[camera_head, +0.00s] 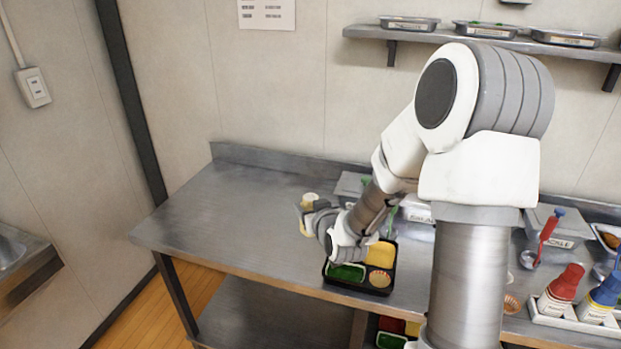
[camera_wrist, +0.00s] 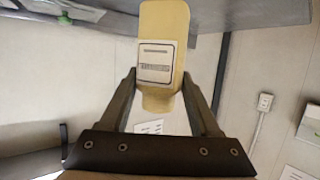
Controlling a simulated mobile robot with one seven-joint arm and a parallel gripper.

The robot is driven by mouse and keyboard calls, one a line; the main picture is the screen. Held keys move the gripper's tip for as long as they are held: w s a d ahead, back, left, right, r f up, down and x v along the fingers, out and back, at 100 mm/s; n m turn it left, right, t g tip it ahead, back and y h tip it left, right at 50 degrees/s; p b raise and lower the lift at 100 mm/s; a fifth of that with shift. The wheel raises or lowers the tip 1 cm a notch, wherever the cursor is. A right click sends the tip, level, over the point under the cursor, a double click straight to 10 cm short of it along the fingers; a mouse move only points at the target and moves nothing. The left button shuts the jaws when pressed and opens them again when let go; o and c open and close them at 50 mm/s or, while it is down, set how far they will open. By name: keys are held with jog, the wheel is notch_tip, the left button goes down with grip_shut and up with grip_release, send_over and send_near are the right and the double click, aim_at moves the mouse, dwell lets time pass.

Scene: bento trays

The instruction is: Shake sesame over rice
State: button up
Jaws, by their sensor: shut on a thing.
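My gripper (camera_wrist: 160,88) is shut on a cream-yellow shaker (camera_wrist: 164,25) with a white printed label. In the head view the shaker (camera_head: 310,200) is small, at the end of my gripper (camera_head: 306,213), above the table and to the upper left of the bento tray. The black bento tray (camera_head: 327,263) lies on the steel table, partly hidden by my wrist. It shows green food (camera_head: 347,272), yellow food (camera_head: 381,253) and a round tan cup (camera_head: 380,281). I cannot make out rice; part of the tray is covered.
The steel table (camera_head: 215,220) is clear on the left. Lidded containers (camera_head: 350,184) stand along the back. A red-handled utensil (camera_head: 548,232) and a white rack with a red bottle (camera_head: 566,282) and a blue bottle (camera_head: 605,291) are at right. A wall shelf (camera_head: 470,41) holds trays.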

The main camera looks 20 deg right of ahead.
jog(key=w+d+m+g+h+p, duration=0.4)
jog(key=w+m+h+p, duration=0.2)
jog(key=m+p, duration=0.5)
jog(key=m+h, duration=0.2)
jog(key=m, duration=0.2)
jog(key=shift+w+d+f+g, duration=0.15)
jog(key=shift+w+f+g, duration=0.15)
jog(key=shift+g, duration=0.1)
jog(key=shift+s+m+b, duration=0.1)
jog(key=shift+m+b, duration=0.3)
jog(key=shift+b, duration=0.6)
jog(key=shift+f+t+b, duration=0.1)
jog(key=shift+t+b, duration=0.2)
jog(key=shift+b, duration=0.05)
